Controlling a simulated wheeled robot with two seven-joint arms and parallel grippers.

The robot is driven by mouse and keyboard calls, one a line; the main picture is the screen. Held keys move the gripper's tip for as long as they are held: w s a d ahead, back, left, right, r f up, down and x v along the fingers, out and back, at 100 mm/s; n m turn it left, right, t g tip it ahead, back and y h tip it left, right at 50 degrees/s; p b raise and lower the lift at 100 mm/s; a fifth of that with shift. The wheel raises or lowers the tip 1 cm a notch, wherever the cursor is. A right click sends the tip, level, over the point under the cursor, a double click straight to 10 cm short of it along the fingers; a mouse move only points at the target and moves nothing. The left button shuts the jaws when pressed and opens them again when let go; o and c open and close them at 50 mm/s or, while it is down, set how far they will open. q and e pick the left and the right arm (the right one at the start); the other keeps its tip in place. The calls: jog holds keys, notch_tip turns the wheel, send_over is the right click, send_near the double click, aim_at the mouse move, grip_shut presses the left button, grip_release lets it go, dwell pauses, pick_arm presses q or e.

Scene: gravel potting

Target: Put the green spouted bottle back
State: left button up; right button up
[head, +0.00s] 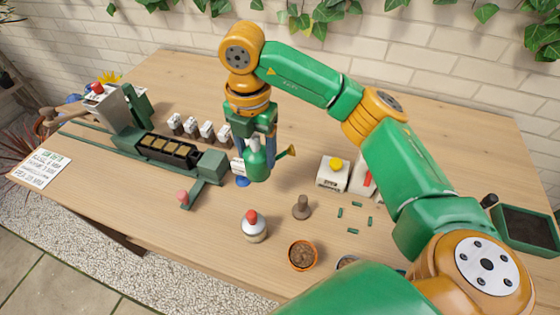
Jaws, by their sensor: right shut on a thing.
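The green spouted bottle (257,166) is in my right gripper (254,140), toward the middle of the table. Its yellow-tipped spout points to the right and a white label is at its left side. My right gripper is shut on it from above, with the fingers partly hidden. A blue round spot (243,182) shows just below and left of the bottle. I cannot tell whether the bottle touches the table. My left gripper is not in view.
A green rail machine with a dark tray (168,151) stands at the left, several small labelled packets behind it. A red-capped bottle (254,228), a brown stamp-like piece (301,208) and a terracotta pot (302,254) stand in front. A white box with a yellow knob (333,175) is right.

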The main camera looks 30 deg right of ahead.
jog(key=d+f, duration=0.2)
jog(key=f, duration=0.1)
jog(key=w+d+f+p, duration=0.1)
jog(key=f, duration=0.2)
jog(key=d+f+p, duration=0.1)
jog(key=d+f, duration=0.1)
jog(key=f, duration=0.1)
jog(key=shift+w+d, duration=0.2)
jog(key=shift+d, duration=0.15)
jog(key=shift+f, duration=0.35)
jog(key=o, duration=1.1)
jog(key=shift+r, duration=0.15)
jog(key=shift+r, duration=0.25)
notch_tip(320, 180, up, 12)
jog(key=shift+a+f+b, duration=0.1)
jog(key=shift+f+b, duration=0.05)
jog(key=shift+b, duration=0.45)
